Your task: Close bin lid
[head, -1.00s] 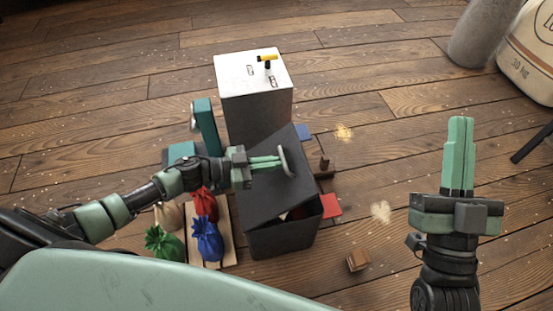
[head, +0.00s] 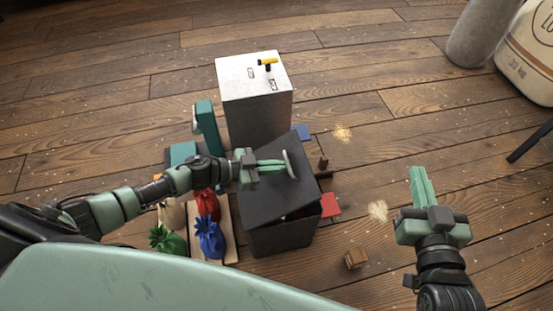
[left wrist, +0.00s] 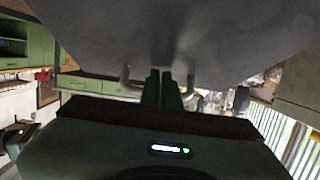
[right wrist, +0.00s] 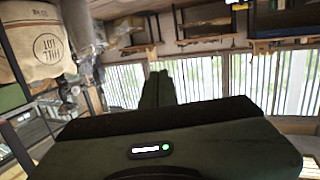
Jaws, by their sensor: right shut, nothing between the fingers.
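A dark grey bin (head: 285,238) stands on the floor. Its dark lid (head: 272,205) lies tilted over the top, and a narrow gap shows along the near right edge with something red and white inside. The lid has a pale bar handle (head: 290,164). My left gripper (head: 284,167) is at this handle. In the left wrist view its fingers (left wrist: 168,75) are close together between the two handle posts; I cannot tell whether they grip it. My right gripper (head: 417,170) is shut and empty, apart from the bin on the right.
A small brown block (head: 356,258) and a red piece (head: 330,205) lie right. Floor farther right is mostly clear.

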